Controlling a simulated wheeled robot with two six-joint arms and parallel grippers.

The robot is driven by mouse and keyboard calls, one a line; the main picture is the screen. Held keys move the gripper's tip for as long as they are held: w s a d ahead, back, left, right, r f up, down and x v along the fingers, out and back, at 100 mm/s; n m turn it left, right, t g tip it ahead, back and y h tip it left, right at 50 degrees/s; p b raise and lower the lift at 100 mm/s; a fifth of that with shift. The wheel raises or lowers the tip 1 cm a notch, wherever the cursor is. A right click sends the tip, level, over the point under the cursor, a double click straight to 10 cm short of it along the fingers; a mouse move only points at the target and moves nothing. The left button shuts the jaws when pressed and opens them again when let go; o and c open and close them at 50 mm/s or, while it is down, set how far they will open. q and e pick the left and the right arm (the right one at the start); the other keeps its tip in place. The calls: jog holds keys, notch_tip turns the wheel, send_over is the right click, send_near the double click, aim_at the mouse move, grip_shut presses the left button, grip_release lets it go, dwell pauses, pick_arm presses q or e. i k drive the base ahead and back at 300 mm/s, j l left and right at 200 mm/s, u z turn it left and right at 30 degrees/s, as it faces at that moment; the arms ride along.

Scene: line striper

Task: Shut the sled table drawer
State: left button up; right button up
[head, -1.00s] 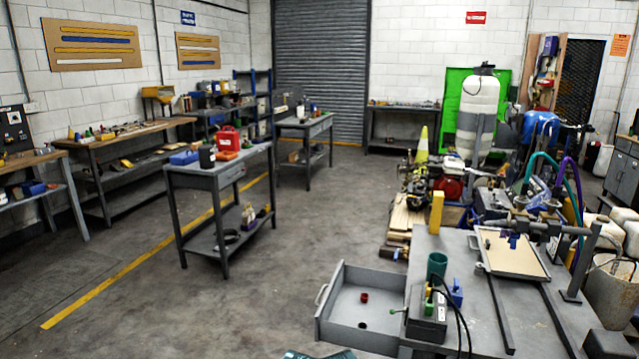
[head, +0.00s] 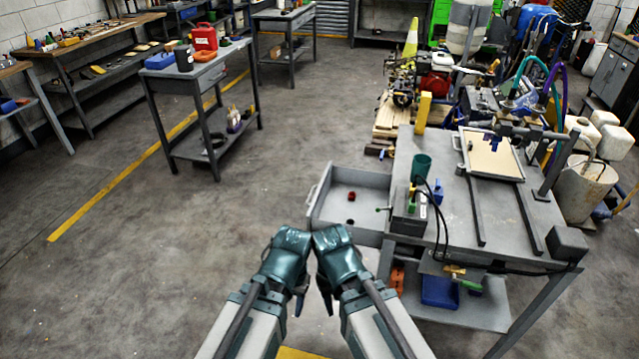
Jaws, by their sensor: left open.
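The sled table (head: 450,235) is a grey metal bench at the right in the head view. Its drawer (head: 367,178) sticks out from the table's left side, open. The drawer handle (head: 312,193) is on the drawer's left front face. A small red part (head: 351,196) lies inside the drawer. My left gripper (head: 290,246) is low in the middle, in front of the drawer and apart from the handle. It is open, with no object seen in it. My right gripper (head: 333,250) is close beside it, overlapping the drawer's near corner in view; its fingers are not clear.
A grey workbench (head: 190,78) stands at left. The floor left of the drawer is clear.

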aim_at(330, 206)
jog(key=i+j+z, duration=0.2)
jog(key=j, duration=0.2)
jog(key=i+j+z, duration=0.2)
jog(key=j, duration=0.25)
jog(key=i+j+z, duration=0.1)
jog(key=j+z, duration=0.15)
jog(key=j, duration=0.2)
jog(key=i+j+z, duration=0.2)
jog(key=j, duration=0.3)
jog(key=j+z, duration=0.2)
jog(key=j, duration=0.3)
jog(key=i+z, duration=0.1)
jog(key=z, duration=0.2)
jog(key=i+z, duration=0.15)
jog(key=z, duration=0.2)
